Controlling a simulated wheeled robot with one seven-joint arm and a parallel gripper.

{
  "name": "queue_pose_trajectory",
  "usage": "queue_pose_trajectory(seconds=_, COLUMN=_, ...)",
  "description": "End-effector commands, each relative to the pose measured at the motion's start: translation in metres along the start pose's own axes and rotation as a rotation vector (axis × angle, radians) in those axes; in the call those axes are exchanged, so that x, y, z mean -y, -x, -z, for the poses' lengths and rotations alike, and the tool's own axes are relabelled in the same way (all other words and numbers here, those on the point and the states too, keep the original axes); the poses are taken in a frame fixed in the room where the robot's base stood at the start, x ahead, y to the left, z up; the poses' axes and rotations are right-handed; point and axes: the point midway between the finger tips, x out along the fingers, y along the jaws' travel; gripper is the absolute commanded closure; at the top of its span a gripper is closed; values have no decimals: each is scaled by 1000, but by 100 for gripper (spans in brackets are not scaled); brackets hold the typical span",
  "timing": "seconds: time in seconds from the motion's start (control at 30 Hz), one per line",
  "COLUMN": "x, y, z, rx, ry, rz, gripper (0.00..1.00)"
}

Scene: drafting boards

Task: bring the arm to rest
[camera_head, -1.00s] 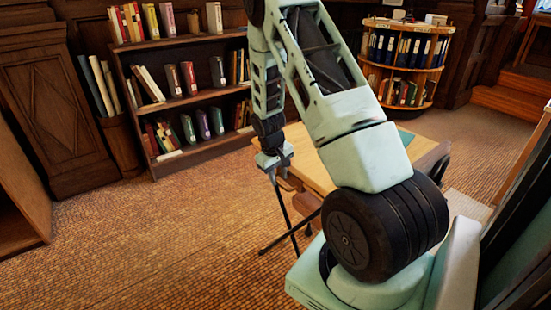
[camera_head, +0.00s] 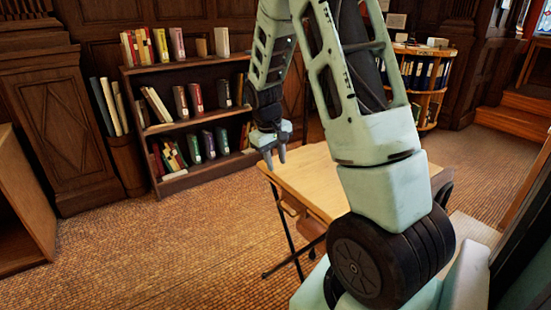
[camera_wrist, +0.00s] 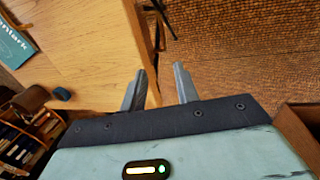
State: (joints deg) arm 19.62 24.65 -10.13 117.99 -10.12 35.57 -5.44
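My gripper (camera_head: 275,158) hangs from my raised, folded arm at the left edge of the wooden drafting table (camera_head: 308,172). Its two grey fingers point down. In the wrist view my gripper (camera_wrist: 160,86) shows its fingers spread apart with nothing between them. The table top (camera_wrist: 85,45) lies below and to the left of the fingers there, with carpet to the right. My forearm and upper arm hide part of the table in the head view.
A low bookcase (camera_head: 190,62) stands behind on the left. A round book stand (camera_head: 435,52) is at the back right. In the wrist view a teal booklet (camera_wrist: 12,42) and a small dark object (camera_wrist: 61,94) lie on the table. Carpet (camera_head: 170,250) is clear at the left.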

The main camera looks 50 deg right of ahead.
Motion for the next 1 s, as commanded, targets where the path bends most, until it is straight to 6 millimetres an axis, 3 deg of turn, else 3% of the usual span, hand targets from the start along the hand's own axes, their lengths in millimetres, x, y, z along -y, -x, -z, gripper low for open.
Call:
queue_pose_trajectory(seconds=0.57, x=0, y=0, z=0, rx=0, ry=0, rz=0, gripper=69)
queue_pose_trajectory(seconds=0.63, x=8, y=6, z=0, rx=-5, ry=13, rz=7, gripper=69)
queue_pose_trajectory(seconds=0.77, x=52, y=33, z=-3, rx=-25, ry=82, rz=42, gripper=69)
queue_pose_trajectory(seconds=0.87, x=108, y=67, z=-16, rx=-47, ry=177, rz=86, gripper=69)
queue_pose_trajectory(seconds=1.0, x=190, y=116, z=-56, rx=-69, ry=335, rz=149, gripper=69)
